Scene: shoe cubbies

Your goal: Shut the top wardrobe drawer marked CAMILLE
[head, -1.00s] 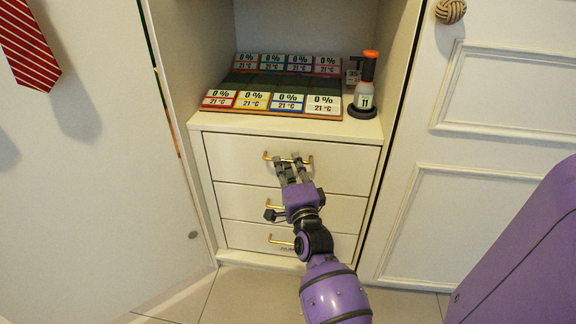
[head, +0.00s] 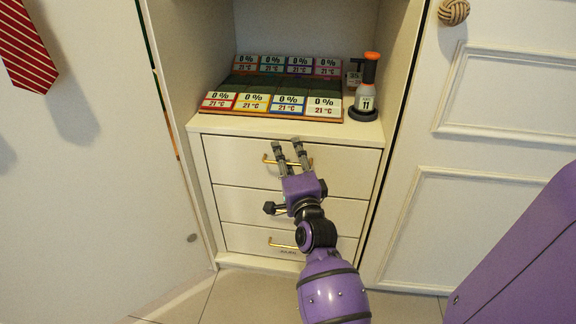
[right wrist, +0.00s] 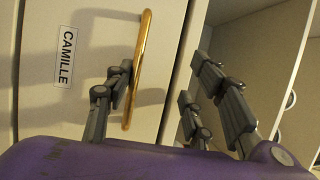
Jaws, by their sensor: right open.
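The top drawer (head: 235,160) is the uppermost of three cream drawers below the shelf in the head view. Its brass handle (head: 266,159) is partly behind my right gripper (head: 289,145). In the right wrist view the drawer front (right wrist: 95,30) carries a CAMILLE label (right wrist: 65,57) beside the handle (right wrist: 139,60). My right gripper (right wrist: 165,95) is open and empty, with one finger by the handle and the others past the drawer's upper edge. I cannot tell whether it touches the drawer. The drawer looks nearly flush; any small gap is unclear. My left gripper is out of view.
Above the drawers, the shelf (head: 215,123) holds a board of labelled cards (head: 270,87) and an orange-topped bottle (head: 366,95). A white door (head: 490,150) with a knot knob stands right. A white panel with a red striped tie (head: 22,45) is at left.

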